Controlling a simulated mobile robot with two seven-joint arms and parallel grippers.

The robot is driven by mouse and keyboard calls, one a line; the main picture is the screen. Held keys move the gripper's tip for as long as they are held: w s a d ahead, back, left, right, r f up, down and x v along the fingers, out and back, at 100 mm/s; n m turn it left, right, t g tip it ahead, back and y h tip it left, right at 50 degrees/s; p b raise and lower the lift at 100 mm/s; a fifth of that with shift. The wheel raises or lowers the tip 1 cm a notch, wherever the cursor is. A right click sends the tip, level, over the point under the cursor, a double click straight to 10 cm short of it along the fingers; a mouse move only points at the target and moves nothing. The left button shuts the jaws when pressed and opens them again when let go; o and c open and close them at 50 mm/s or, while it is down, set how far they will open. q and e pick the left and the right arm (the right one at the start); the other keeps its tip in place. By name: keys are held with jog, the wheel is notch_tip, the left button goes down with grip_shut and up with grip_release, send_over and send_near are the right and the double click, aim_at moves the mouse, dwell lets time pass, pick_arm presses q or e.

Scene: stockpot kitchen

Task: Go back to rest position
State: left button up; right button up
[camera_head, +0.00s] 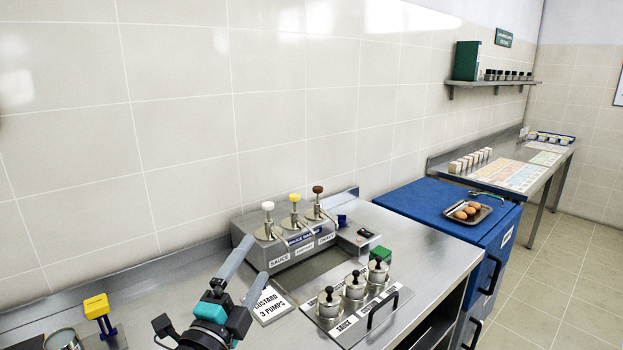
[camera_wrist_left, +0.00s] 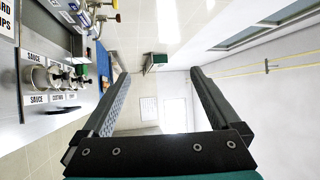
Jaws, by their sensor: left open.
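My left gripper (camera_head: 247,274) is in the lower middle of the head view, above the steel counter (camera_head: 415,236). Its two long grey fingers are apart and nothing is between them. In the left wrist view the open fingers (camera_wrist_left: 158,92) point towards the far wall, with only the room beyond them. In the head view a white card (camera_head: 270,306) reading "CUSTARD 3 PUMPS" lies on the counter just right of the gripper. My right gripper does not show in either view.
A steel pump unit (camera_head: 290,250) with several pumps stands behind the gripper. Lidded pots (camera_head: 355,286) in a labelled holder stand to its right. A yellow-topped tool (camera_head: 98,308) and an open can (camera_head: 62,340) are at left. Eggs lie in a tray (camera_head: 484,203) on the blue worktop.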

pick_arm(q)
jog(key=s+a+f+n+g+y, duration=0.2)
jog(key=s+f+n+g, duration=0.2)
jog(key=s+f+n, duration=0.1)
jog(key=s+a+f+n+g+y, duration=0.2)
jog(key=s+a+f+n+g, duration=0.1)
jog(key=s+f, duration=0.5)
jog(key=s+a+f+n+g+y, duration=0.2)
jog(key=s+f+n+g+y, duration=0.1)
jog(key=s+f+n, duration=0.3)
jog(key=shift+s+a+f+n+g, duration=0.1)
jog(key=shift+s+f+n+g, duration=0.1)
jog(key=shift+f+n+g, duration=0.3)
jog(key=shift+s+a+f+n+g, duration=0.1)
jog(key=shift+s+f+n+g, duration=0.1)
jog(key=shift+f+n+g, duration=0.3)
jog(key=s+d+f+n+g+h, duration=0.1)
jog(key=s+g, duration=0.1)
jog(key=s, duration=0.3)
jog(key=s+d+f+n+g, duration=0.1)
jog(key=s+f+g, duration=0.1)
jog(key=s, duration=0.4)
notch_tip(320, 180, down, 23)
jog(key=g+b, duration=0.1)
jog(key=b, duration=0.2)
jog(key=s+a+f+g+b, duration=0.1)
jog(key=s+a+f+b, duration=0.1)
jog(key=s+f, duration=1.4)
jog(key=shift+s+a+f+g, duration=0.3)
jog(key=shift+a+f, duration=0.3)
